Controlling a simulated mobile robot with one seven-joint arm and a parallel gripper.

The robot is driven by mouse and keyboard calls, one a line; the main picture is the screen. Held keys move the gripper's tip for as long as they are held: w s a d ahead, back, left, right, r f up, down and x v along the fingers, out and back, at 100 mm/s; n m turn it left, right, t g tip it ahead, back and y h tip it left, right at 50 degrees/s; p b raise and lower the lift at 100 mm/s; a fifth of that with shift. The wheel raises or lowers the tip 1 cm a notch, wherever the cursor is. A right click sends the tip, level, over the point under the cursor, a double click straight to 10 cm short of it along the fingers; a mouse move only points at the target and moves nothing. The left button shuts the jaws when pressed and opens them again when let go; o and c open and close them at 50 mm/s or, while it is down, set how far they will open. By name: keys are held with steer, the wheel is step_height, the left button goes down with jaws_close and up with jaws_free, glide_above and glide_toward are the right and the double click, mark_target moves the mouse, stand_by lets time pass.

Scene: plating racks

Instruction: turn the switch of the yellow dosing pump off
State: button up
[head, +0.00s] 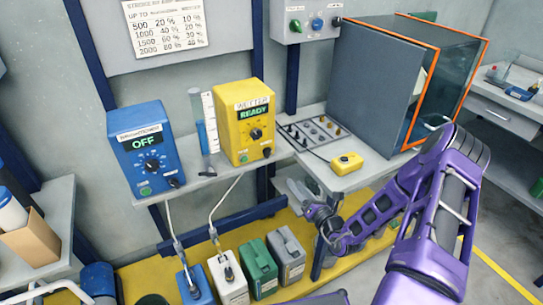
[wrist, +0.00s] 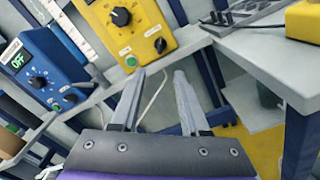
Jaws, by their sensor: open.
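The yellow dosing pump (head: 244,150) stands on the grey shelf, and its display reads READY. Its round black dial (head: 256,133) is mid-front, with a smaller black switch knob (head: 267,153) at the lower right. In the wrist view the yellow pump (wrist: 144,27) is at the top, with the switch knob (wrist: 160,46) just above my fingertips and a green button (wrist: 131,61) to its left. My gripper (wrist: 159,74) is open and empty, its two grey fingers apart, pointing towards the pump's lower front. In the head view my gripper (head: 299,189) is below and right of the pump.
A blue pump (head: 143,150) reading OFF stands left on the shelf. Several canisters stand below the shelf, one a green canister (head: 257,268).

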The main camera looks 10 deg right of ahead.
mark_target(270, 154)
steer(key=x, duration=1.7)
steer(key=shift+w, duration=0.15)
jaws_close()
